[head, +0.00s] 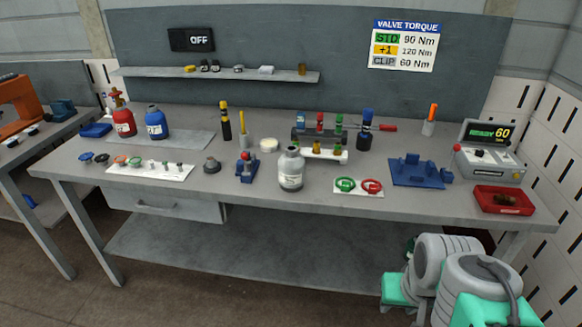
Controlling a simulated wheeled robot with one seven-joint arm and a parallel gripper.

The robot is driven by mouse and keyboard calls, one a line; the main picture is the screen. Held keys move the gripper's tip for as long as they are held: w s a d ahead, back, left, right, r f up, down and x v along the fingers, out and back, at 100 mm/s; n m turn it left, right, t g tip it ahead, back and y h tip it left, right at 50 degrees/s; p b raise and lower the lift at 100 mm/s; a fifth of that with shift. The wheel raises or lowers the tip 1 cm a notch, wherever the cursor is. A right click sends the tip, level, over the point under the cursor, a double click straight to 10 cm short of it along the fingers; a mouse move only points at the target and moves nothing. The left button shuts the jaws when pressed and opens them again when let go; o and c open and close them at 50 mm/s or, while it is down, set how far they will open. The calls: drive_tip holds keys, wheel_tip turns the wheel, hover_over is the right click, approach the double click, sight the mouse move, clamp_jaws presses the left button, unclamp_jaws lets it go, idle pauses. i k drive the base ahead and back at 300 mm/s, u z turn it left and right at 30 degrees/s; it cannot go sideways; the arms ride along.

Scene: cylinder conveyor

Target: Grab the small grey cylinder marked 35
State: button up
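A small grey cylinder (291,170) with a short neck stands upright on the workbench (240,195), near the front edge and about the middle. It carries a pale label with dark marks, too small to read with certainty. A red cylinder (124,123) and a blue cylinder (156,124) stand together at the left of the bench. My gripper is not in view. Parts of my arm show at the lower right, in front of the bench and apart from the grey cylinder.
A blue and red clamp-like device (247,168) stands just left of the grey cylinder. A white plate with green and red rings (358,187) lies to its right. A rack of small bottles (320,150) stands behind it. A red tray (503,199) sits far right.

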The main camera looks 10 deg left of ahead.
sight(292, 165)
drive_tip(key=u, duration=0.35)
drive_tip(key=k, duration=0.55)
drive_tip(key=u, duration=1.1)
drive_tip(key=i, duration=1.55)
drive_tip(key=z, duration=0.3)
